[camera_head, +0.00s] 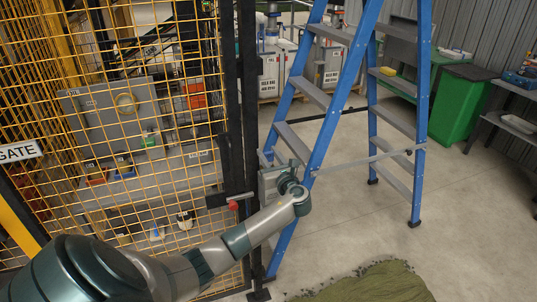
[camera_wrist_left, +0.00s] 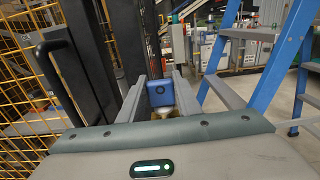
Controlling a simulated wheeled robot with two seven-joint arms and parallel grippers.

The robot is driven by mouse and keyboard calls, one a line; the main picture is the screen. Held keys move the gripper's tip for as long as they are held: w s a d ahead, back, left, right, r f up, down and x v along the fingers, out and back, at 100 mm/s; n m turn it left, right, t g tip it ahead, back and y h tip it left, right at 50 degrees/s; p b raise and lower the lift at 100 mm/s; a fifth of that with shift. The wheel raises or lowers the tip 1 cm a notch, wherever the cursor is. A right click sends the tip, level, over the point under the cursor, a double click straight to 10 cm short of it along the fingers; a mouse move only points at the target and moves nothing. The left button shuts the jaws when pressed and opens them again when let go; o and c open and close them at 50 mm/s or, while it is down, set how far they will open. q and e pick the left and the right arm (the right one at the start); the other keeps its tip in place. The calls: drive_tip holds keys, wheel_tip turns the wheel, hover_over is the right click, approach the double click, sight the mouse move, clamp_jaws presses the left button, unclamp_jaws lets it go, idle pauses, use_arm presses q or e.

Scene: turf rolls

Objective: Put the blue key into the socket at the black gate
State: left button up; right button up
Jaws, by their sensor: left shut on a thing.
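My left gripper (camera_head: 270,182) is beside the black gate post (camera_head: 249,100), between it and the blue stepladder. In the left wrist view, its two grey fingers (camera_wrist_left: 160,84) are shut on the blue key (camera_wrist_left: 162,97), a small blue block with a dark round mark and a brassy part below. The key cannot be made out in the head view. A dark latch unit (camera_head: 222,200) with a red part (camera_head: 233,206) sits on the gate edge, left of the gripper. I cannot make out the socket opening. My right gripper is out of view.
The blue stepladder (camera_head: 327,95) stands close to the right of the gripper. Yellow mesh (camera_head: 120,60) fills the fence at left, with a GATE sign (camera_head: 18,151). A black handle (camera_wrist_left: 62,62) shows in the wrist view.

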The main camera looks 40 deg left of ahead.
use_arm(q)
drive_tip(key=shift+f, duration=0.55)
drive_tip(key=shift+f+b, duration=0.45)
drive_tip(key=shift+f, duration=0.15)
drive_tip(key=o, duration=1.2)
drive_tip(key=shift+d, duration=0.1)
drive_tip(key=b+v, duration=0.5)
drive_tip(key=v, duration=1.2)
drive_tip(key=shift+s+d, duration=0.1)
